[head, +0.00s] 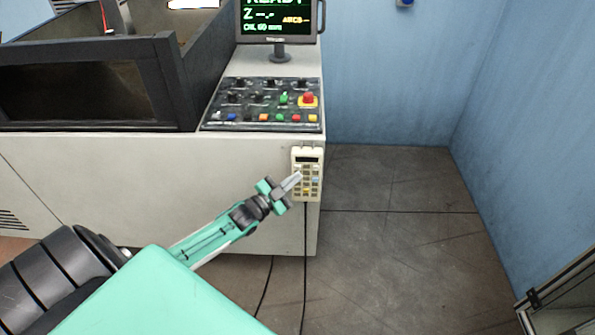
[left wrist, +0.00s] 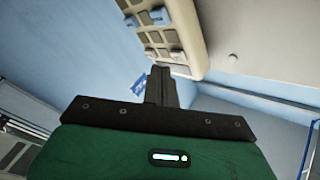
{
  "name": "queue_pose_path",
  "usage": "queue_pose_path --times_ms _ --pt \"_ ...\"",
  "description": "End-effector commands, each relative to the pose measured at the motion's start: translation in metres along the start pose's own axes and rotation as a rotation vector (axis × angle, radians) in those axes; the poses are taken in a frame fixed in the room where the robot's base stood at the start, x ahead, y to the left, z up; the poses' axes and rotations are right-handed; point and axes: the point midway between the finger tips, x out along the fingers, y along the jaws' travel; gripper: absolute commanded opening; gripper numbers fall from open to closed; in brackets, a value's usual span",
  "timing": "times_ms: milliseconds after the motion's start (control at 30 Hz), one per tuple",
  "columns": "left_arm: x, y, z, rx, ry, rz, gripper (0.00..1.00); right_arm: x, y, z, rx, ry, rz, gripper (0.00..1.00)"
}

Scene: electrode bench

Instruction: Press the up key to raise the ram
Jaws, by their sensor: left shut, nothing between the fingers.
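A cream hand-held pendant (head: 307,160) with a small dark display and several keys hangs upright on the front of the machine in the head view. Which key is the up key cannot be read. My left gripper (head: 296,177) is shut and empty, its fingertips at the left side of the pendant's keypad. In the left wrist view the pendant (left wrist: 190,30) slants across the top with blue and pale keys, and the shut fingers (left wrist: 161,72) point at its lower part. Whether the tips touch a key cannot be told. My right gripper is not in view.
A control panel (head: 262,105) with knobs, coloured buttons and a red emergency stop (head: 308,99) lies above the pendant. A monitor (head: 278,20) stands behind it. Cables (head: 305,270) hang below the pendant. The floor (head: 400,240) to the right is clear.

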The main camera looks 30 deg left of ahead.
Motion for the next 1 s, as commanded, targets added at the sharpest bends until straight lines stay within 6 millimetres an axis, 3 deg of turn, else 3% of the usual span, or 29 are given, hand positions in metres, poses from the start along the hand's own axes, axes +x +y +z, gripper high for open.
queue_pose_path --times_ms 500,1000 --pt "0.002 -0.002 0.001 0.000 0.000 0.000 0.00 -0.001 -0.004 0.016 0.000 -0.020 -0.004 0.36" --pt "0.002 -0.001 0.001 0.000 0.000 0.000 0.00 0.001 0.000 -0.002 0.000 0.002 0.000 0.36"
